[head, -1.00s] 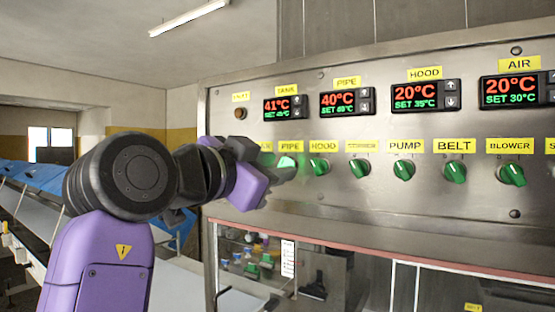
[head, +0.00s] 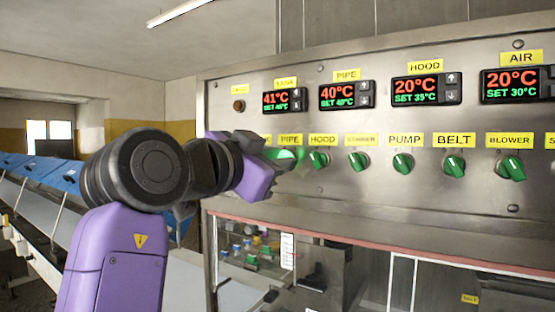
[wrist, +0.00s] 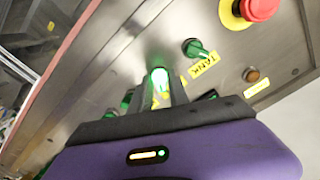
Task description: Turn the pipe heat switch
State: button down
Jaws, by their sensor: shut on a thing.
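The pipe heat switch (head: 287,154) is a green knob under the yellow PIPE label (head: 291,139) on the steel panel. It glows green and is partly hidden by my gripper (head: 279,159). In the wrist view the lit knob (wrist: 159,77) sits between the fingertips of my gripper (wrist: 162,90), which is shut on it. The knob's exact angle is hard to tell. The PIPE display (head: 346,95) above reads 40°C in red, with a smaller green set line.
The HOOD knob (head: 319,160) is close on the right, with more green knobs beyond. The TANK knob (wrist: 196,48) and a red button (wrist: 262,9) show in the wrist view. A reddish ledge (head: 375,247) runs below the panel. A conveyor stands at the left.

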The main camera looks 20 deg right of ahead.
jog(key=n+p, duration=0.4)
jog(key=n, duration=0.7)
jog(key=shift+a+r+p, duration=0.1)
jog(key=shift+r+p, duration=0.05)
jog(key=shift+p, duration=0.2)
jog(key=shift+n, duration=0.4)
jog(key=c, duration=1.5)
grip_release()
jog(key=b+v, duration=0.2)
jog(key=v, duration=0.5)
jog(key=shift+s+a+b, duration=0.25)
jog(key=shift+a+b, duration=0.05)
jog(key=shift+b, duration=0.05)
